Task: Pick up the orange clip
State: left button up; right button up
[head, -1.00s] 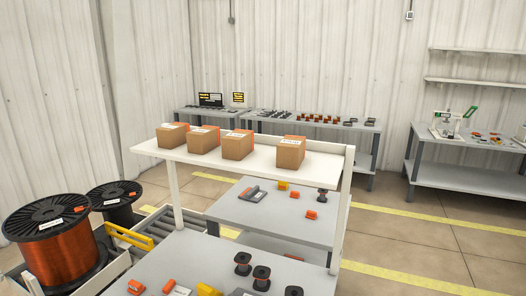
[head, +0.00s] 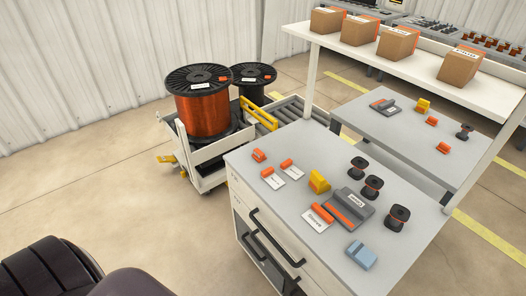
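A small orange clip-like piece (head: 259,155) lies at the back left corner of the near grey workbench (head: 250,190). Similar small orange pieces lie by white cards beside it, one on the left (head: 267,172) and one on the right (head: 286,163). A longer orange piece (head: 322,213) lies by another white card. More orange pieces are on the far bench, one nearer its middle (head: 431,121) and one lower (head: 443,148). I cannot tell for certain which is the clip. Neither gripper shows.
A white shelf (head: 335,36) with cardboard boxes stands above. A cart with a copper wire reel (head: 203,113) stands left; open floor lies nearer.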

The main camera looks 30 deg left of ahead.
aim_at(259, 156)
jog(key=u, duration=1.45)
